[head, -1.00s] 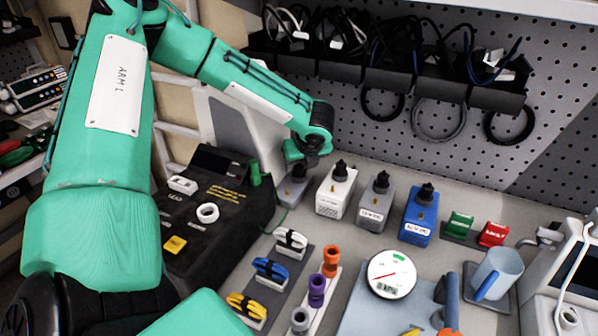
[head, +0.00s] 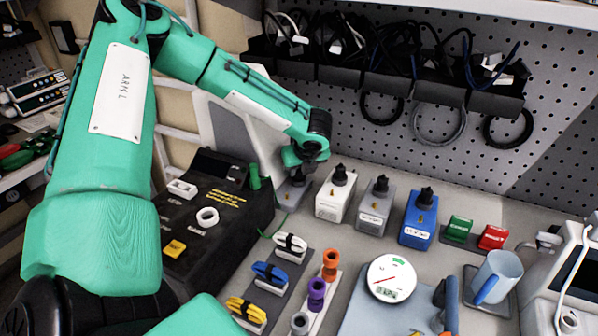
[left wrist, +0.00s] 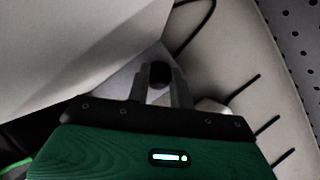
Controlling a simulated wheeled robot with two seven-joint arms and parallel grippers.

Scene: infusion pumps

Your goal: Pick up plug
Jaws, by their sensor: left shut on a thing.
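My left gripper (head: 297,172) is at the leftmost grey block (head: 291,194) at the back of the table. In the left wrist view its two fingers (left wrist: 160,82) are shut around a dark round plug (left wrist: 158,73) on top of that block. The plug's lower part is hidden in that view. In the head view the plug is mostly hidden by my gripper. I cannot tell whether the plug is clear of the block. My right gripper is not in view.
To the right stand a white block (head: 333,203), a grey block (head: 373,217) and a blue block (head: 417,229), each with a black top piece. A black console (head: 215,225) is to the left. A perforated wall (head: 430,145) rises behind. Cable loops (head: 287,249) lie in front.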

